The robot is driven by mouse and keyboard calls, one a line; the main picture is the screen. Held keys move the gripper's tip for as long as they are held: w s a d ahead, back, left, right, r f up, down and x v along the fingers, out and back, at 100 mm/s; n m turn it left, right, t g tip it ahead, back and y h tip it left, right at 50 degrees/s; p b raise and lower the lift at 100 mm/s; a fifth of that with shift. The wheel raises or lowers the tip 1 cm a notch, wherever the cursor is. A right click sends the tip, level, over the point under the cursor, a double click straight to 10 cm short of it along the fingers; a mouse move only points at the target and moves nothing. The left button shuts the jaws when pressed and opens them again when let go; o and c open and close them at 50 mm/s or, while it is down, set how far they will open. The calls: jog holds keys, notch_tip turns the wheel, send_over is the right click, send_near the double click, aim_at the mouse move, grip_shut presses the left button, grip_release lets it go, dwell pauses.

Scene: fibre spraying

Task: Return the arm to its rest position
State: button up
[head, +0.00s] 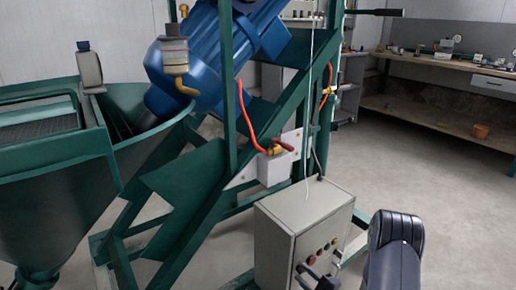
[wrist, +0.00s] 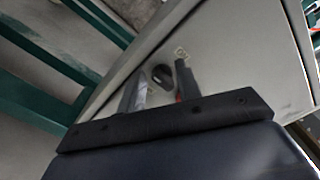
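My arm (head: 395,250) reaches into the head view at the lower right, a dark padded-looking link. My gripper (head: 318,276) shows as small dark parts at the bottom, in front of the grey control box (head: 285,225). In the wrist view, the two fingers of my gripper (wrist: 159,74) stand apart with nothing held between them. A black knob (wrist: 162,76) on the face of the control box (wrist: 225,50) shows between the fingers. I cannot tell whether a finger touches it.
A green machine frame (head: 190,190) with a blue motor (head: 210,60) stands behind and left of the box. A green hopper (head: 50,190) is at the far left. A workbench (head: 450,75) lies at the back right. Floor (head: 460,190) is clear on the right.

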jog(key=m+p, duration=0.6)
jog(key=shift+w+d+r, duration=0.15)
jog(key=shift+d+r, duration=0.05)
jog(key=shift+r, duration=0.2)
jog(key=m+p, duration=0.3)
jog(key=m, duration=0.1)
jog(key=shift+w+d, duration=0.1)
jog(key=shift+d, duration=0.05)
jog(key=shift+f+m+p, duration=0.1)
jog(key=shift+m+p, duration=0.6)
jog(key=shift+m, duration=0.2)
